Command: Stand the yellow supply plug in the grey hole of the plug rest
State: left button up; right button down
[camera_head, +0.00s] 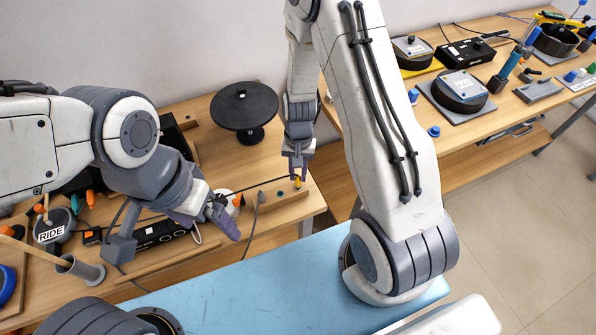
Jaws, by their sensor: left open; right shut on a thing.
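My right gripper (296,170) points down over the right end of the wooden table and is shut on the yellow supply plug. Only a small yellow part of the plug (297,182) shows at the fingertips. A light wooden strip (285,199), possibly the plug rest, lies just below and left of it. I cannot make out its grey hole, nor whether the plug touches the strip. A small grey piece with a dark cable (261,197) is at the strip. My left gripper (228,222) is open and empty, left of the strip.
A black round disc on a stand (244,107) is behind. A second bench (500,110) with black pots is at right. Thin cables cross the table.

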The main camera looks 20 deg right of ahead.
jog(key=shift+f+b, duration=0.4)
jog(key=shift+f, duration=0.2)
jog(key=c, duration=0.7)
grip_release()
jog(key=shift+o, duration=0.2)
jog(key=shift+r, duration=0.1)
notch_tip(320, 180, up, 10)
jog(key=w+b, duration=0.1)
jog(key=shift+d+r, duration=0.15)
jog(key=shift+d, duration=0.15)
jog(key=s+a+r+n, duration=0.6)
jog(key=s+a+r, duration=0.1)
jog(key=a+r, duration=0.15)
jog(key=s+a+r+n, duration=0.2)
jog(key=s+n, duration=0.1)
jog(key=s, duration=0.3)
jog(key=s+a+r+n+t, duration=0.1)
jog(key=s+a+r+n, duration=0.1)
jog(key=s+n, duration=0.2)
jog(key=shift+s+a+r, duration=0.3)
jog(key=shift+s+r, duration=0.05)
jog(key=shift+s, duration=0.8)
